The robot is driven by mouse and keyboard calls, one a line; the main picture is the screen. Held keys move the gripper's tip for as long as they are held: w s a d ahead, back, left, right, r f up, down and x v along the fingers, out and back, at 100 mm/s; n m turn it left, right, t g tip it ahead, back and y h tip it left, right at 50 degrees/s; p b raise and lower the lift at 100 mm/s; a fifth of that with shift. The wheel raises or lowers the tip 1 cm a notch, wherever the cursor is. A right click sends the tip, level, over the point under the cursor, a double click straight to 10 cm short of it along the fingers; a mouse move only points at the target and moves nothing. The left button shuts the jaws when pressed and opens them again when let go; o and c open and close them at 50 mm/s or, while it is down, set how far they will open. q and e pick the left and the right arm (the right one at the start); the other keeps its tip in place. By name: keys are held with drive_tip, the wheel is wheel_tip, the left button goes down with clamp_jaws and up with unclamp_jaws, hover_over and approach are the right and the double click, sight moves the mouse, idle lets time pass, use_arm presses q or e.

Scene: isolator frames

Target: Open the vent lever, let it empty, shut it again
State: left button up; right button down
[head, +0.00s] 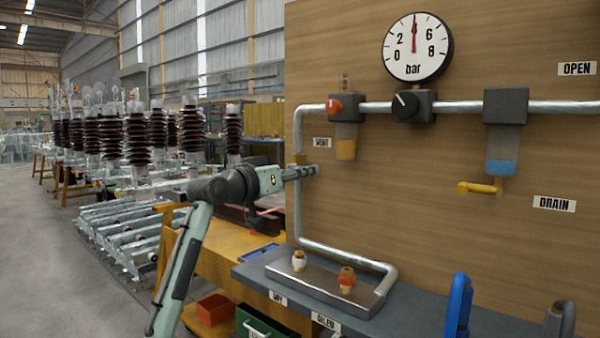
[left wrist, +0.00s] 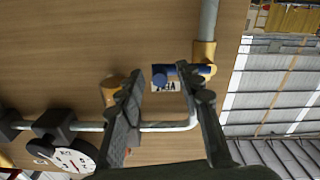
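The gauge (head: 415,48) on the wooden panel has its red needle pointing straight up, between 2 and 6 bar. The brass vent valve (head: 299,159) sits on the upright pipe at the panel's left, beside the VENT label (head: 321,142). In the left wrist view the brass valve body (left wrist: 205,54) carries a blue lever (left wrist: 166,74) lying across the pipe line. My left gripper (head: 313,171) is at the valve, partly covering it in the head view. Its fingers (left wrist: 159,72) are open, with the lever's end between the tips; contact cannot be told. My right gripper is out of view.
A yellow drain handle (head: 480,188) sticks out at the right, near the DRAIN label (head: 554,204). A dark regulator knob (head: 405,106) is on the upper pipe. Below, a tray (head: 330,285) with two fittings lies on the grey bench. A blue object (head: 458,305) stands at the bench front.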

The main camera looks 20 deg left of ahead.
use_arm(q)
clamp_jaws()
drive_tip(key=shift+f, duration=0.15)
idle(0.4)
